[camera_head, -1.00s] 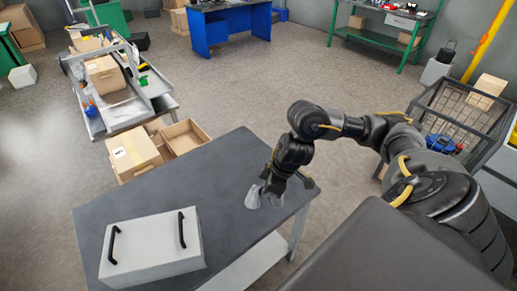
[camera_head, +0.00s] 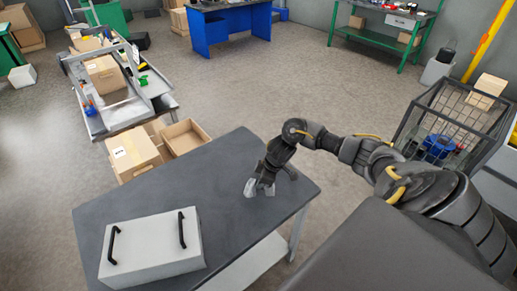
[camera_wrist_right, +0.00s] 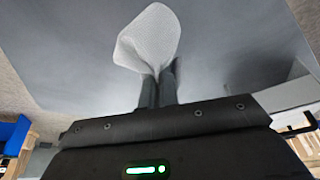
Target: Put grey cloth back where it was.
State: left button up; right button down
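The grey cloth (camera_head: 250,188) is small and pale, bunched at the tips of my right gripper (camera_head: 262,183). In the wrist view the cloth (camera_wrist_right: 148,38) fans out beyond the two dark fingers (camera_wrist_right: 158,84), which are closed together on its gathered end. The gripper points down over the right part of the dark grey table (camera_head: 225,165). I cannot tell whether the cloth's lower edge touches the tabletop. My left gripper is not in view.
A white box or lid with two black handles (camera_head: 150,248) sits on the table's front left. The tabletop between it and the cloth is clear. Cardboard boxes (camera_head: 133,152) stand behind the table. A wire basket (camera_head: 455,115) stands at the right.

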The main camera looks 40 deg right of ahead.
jog(key=shift+f, duration=0.25)
jog(key=c, duration=0.9)
grip_release()
jog(key=shift+c, duration=0.2)
jog(key=b+v, duration=0.1)
jog(key=v, duration=0.9)
jog(key=shift+r, duration=0.4)
jog(key=shift+s+d, duration=0.1)
